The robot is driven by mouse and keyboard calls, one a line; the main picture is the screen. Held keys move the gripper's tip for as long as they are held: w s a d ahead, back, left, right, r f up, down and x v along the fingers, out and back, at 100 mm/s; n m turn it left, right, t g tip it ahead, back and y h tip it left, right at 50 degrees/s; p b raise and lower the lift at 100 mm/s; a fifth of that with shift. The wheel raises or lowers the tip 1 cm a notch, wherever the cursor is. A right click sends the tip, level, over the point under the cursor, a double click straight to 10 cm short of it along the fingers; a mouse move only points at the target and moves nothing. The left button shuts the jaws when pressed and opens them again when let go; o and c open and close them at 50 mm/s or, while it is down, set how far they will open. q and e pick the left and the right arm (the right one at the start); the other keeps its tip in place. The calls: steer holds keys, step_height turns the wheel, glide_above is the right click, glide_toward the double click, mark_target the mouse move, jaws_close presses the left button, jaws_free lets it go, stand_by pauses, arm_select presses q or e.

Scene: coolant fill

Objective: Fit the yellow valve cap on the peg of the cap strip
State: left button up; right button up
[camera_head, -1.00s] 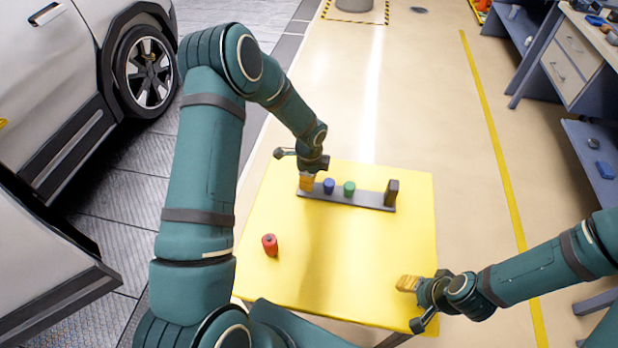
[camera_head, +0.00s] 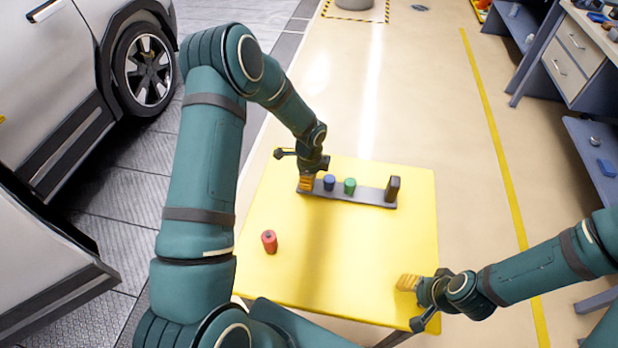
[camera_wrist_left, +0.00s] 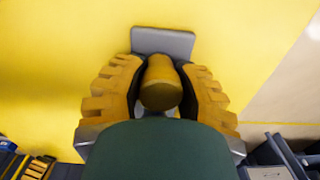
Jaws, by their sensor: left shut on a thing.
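The cap strip (camera_head: 368,196) is a dark bar on the yellow table, with a blue cap (camera_head: 329,182), a green cap (camera_head: 349,186) and a dark upright block (camera_head: 392,188) on it. My left gripper (camera_head: 306,183) is at the strip's left end. In the left wrist view its ridged fingers (camera_wrist_left: 160,95) are shut on the yellow valve cap (camera_wrist_left: 161,82). The strip's end (camera_wrist_left: 163,42) shows beyond the cap. The peg is hidden, so I cannot tell whether the cap is around it. My right gripper (camera_head: 408,283) is over the table's front right; its finger gap is unclear.
A red cylinder (camera_head: 269,241) stands on the left of the yellow table (camera_head: 340,270). The table's middle is clear. A car (camera_head: 60,110) is at the left, and a workbench (camera_head: 575,60) is at the back right.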

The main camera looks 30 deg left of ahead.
arm_select(q)
steer(key=o, duration=1.1)
